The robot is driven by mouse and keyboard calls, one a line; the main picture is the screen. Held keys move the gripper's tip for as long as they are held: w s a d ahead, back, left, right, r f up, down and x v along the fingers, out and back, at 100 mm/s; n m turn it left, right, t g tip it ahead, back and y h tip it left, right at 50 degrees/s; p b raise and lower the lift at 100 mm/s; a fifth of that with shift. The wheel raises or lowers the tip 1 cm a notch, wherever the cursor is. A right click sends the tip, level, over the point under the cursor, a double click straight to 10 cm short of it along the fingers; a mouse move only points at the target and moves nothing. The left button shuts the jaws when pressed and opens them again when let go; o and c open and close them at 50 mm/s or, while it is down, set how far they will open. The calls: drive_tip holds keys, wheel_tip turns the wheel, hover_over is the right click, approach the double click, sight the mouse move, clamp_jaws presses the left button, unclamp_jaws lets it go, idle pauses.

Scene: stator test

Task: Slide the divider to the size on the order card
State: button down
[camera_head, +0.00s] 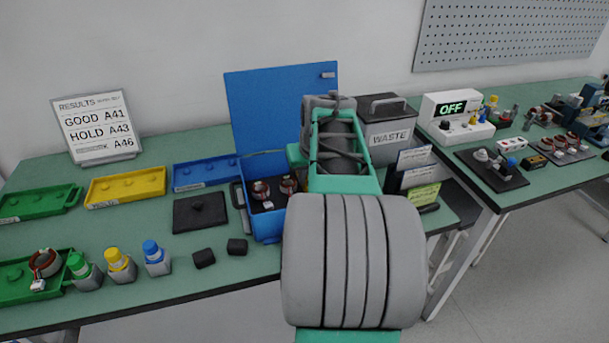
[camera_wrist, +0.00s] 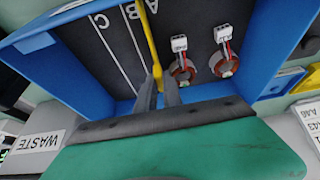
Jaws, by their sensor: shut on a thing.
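The yellow divider (camera_wrist: 148,40) stands inside the blue box in the wrist view, across its dark floor. My gripper (camera_wrist: 160,92) is shut on the divider's near end. White lines marked with letters run on the floor to the left of the divider. The letter C (camera_wrist: 99,20) is well left of it; the letters B and A are close beside it. The blue box (camera_head: 268,228) has its lid up in the head view, where my arm hides its right part and my gripper. Small cards (camera_head: 415,157) stand in a holder to the right, their writing too small to read.
Two copper-wound stators (camera_wrist: 223,65) with white connectors lie in the box, right of the divider. A grey WASTE bin (camera_head: 388,140) stands behind my arm. A results board (camera_head: 96,125), coloured trays (camera_head: 125,187) and capped bottles (camera_head: 120,264) are to the left.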

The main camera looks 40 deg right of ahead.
drive_tip(key=c, duration=1.5)
unclamp_jaws()
drive_tip(key=v, duration=0.7)
drive_tip(key=shift+s+r, duration=0.1)
drive_tip(key=shift+r, duration=0.3)
drive_tip(key=shift+a, duration=0.1)
drive_tip(key=a+r+n+y+p, duration=0.1)
drive_tip(key=a+n+p, duration=0.35)
drive_tip(key=a, duration=1.45)
drive_tip(key=shift+n+g+y, duration=0.35)
drive_tip(key=shift+g+y, duration=0.15)
drive_tip(key=s+a+f+p, duration=0.1)
drive_tip(key=a, duration=0.2)
drive_tip(key=s+a+f+p, duration=0.1)
drive_tip(key=s+a+p, duration=0.1)
drive_tip(key=a, duration=0.1)
drive_tip(key=s+a+p, duration=0.1)
drive_tip(key=s+a, duration=0.1)
drive_tip(key=a, duration=0.2)
drive_tip(key=shift+s+f, duration=0.25)
drive_tip(key=shift+f, duration=0.15)
